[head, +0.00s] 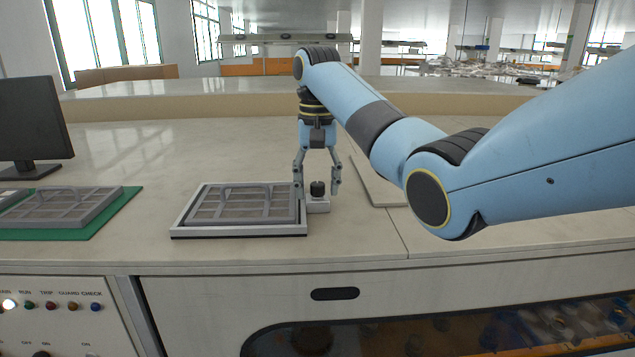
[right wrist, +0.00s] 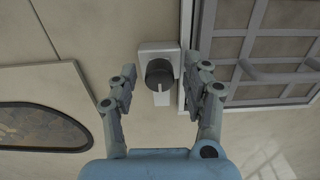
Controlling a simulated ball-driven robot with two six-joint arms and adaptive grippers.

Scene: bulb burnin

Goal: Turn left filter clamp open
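The filter clamp is a black round knob (head: 317,188) on a small pale block (head: 318,205), beside the right edge of a filter tray. In the right wrist view the knob (right wrist: 159,72) has a white pointer mark toward the bottom of the picture. My right gripper (head: 317,178) points down over the clamp. Its fingers are apart, one on each side of the knob, with visible gaps in the right wrist view (right wrist: 164,82). It holds nothing. I cannot tell how far the fingertips are above the counter. My left gripper is not in view.
The grey filter grid (head: 240,204) lies in a white tray (head: 185,219). Another filter frame (head: 58,207) lies on a green mat (head: 125,203) at left, near a monitor (head: 32,120). A pale panel (head: 378,186) lies right of the gripper. The counter behind is clear.

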